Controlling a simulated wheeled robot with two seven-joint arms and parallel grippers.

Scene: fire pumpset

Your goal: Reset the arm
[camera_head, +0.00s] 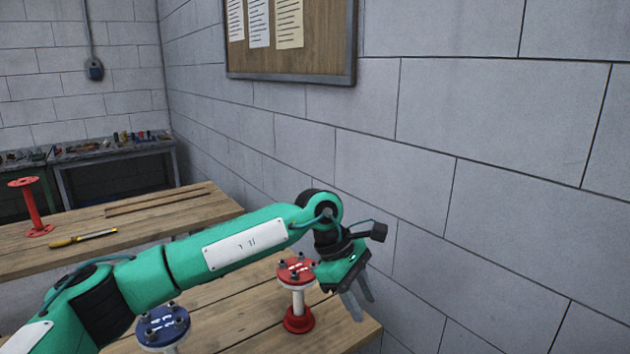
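My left arm comes in from the left and reaches across the near wooden table (258,322). My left gripper (360,300) points down at the table's right end, with its two grey fingers apart and nothing seen between them. A red-topped flanged pipe piece (299,317) with a white stem and red base stands upright just left of the gripper. A blue flanged piece (162,326) with bolts stands at the bottom left, partly hidden by my arm. My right gripper is not in view.
A second wooden table (130,218) behind holds a red spool-shaped stand (33,205) and a yellow-handled tool (83,238). A workbench with small items (115,145) stands at the back. A block wall (480,200) closes the right side, with a notice board (290,40) above.

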